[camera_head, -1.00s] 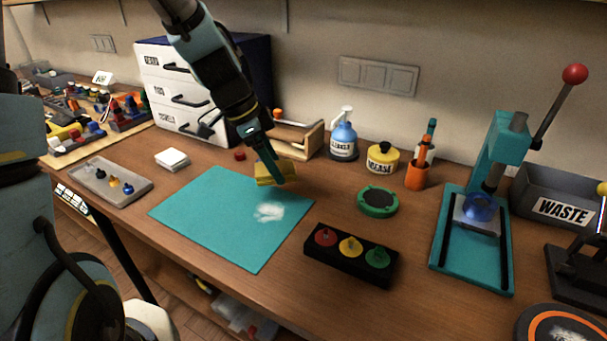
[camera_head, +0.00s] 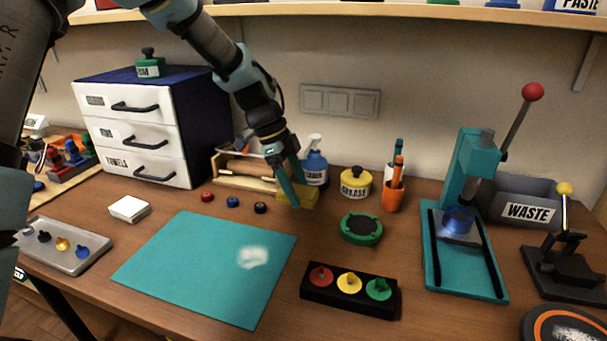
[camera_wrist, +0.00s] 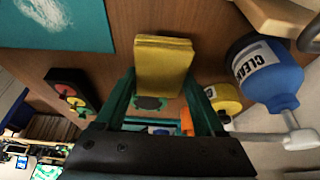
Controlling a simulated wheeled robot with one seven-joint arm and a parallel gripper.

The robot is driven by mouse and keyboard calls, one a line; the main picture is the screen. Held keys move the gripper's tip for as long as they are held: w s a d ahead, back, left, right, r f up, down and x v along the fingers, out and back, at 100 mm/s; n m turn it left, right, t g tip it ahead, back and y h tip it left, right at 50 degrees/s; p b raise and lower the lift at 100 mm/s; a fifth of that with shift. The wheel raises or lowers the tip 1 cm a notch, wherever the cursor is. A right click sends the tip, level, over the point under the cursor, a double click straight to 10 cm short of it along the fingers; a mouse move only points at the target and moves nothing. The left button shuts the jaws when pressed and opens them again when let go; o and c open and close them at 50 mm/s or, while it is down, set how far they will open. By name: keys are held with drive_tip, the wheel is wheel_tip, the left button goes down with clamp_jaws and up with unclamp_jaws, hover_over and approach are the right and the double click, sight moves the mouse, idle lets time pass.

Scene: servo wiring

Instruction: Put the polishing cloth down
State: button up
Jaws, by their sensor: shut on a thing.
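The polishing cloth (camera_head: 298,197) is a folded yellow block. My gripper (camera_head: 291,190) is shut on it, with a teal finger on either side. The cloth is off the teal mat (camera_head: 190,270), behind its back right corner and just in front of the wooden rack. In the wrist view the cloth (camera_wrist: 164,66) sits between the fingertips (camera_wrist: 162,82), over brown table. I cannot tell whether its underside touches the table. A white smudge (camera_head: 252,257) lies on the mat.
The blue cleaner bottle (camera_head: 315,168), yellow grease pot (camera_head: 355,184) and wooden rack (camera_head: 245,180) stand close around the cloth. A green round pad (camera_head: 361,228) and a black button box (camera_head: 349,290) are nearer the front. Small coloured caps (camera_head: 232,202) lie left of the cloth.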

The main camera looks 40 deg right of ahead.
drive_tip(key=shift+w+d+p, duration=0.2)
drive_tip(key=shift+w+d, duration=0.1)
drive_tip(key=shift+d, duration=0.25)
drive_tip(key=shift+w+d+p, duration=0.15)
drive_tip(key=shift+w+d, duration=0.15)
drive_tip(key=shift+d, duration=0.25)
drive_tip(key=shift+w+d+f+p, duration=0.2)
drive_tip(key=shift+w+d+p, duration=0.25)
drive_tip(key=shift+d, duration=0.15)
drive_tip(key=shift+w+d+f+p, duration=0.15)
drive_tip(key=shift+w+d+p, duration=0.15)
drive_tip(key=shift+d+p, duration=0.2)
drive_tip(key=shift+f, duration=0.45)
drive_tip(key=shift+f, duration=0.1)
drive_tip(key=shift+f+b, duration=0.5)
drive_tip(key=shift+b, duration=0.1)
drive_tip(key=o, duration=1.4)
drive_tip(key=shift+o, duration=0.2)
drive_tip(key=shift+r+p, duration=0.55)
drive_tip(key=shift+r, duration=0.05)
drive_tip(key=shift+w+r, duration=0.15)
drive_tip(key=shift+r, duration=0.2)
drive_tip(key=b+v, duration=0.2)
drive_tip(key=v, duration=0.4)
drive_tip(key=shift+r, duration=0.4)
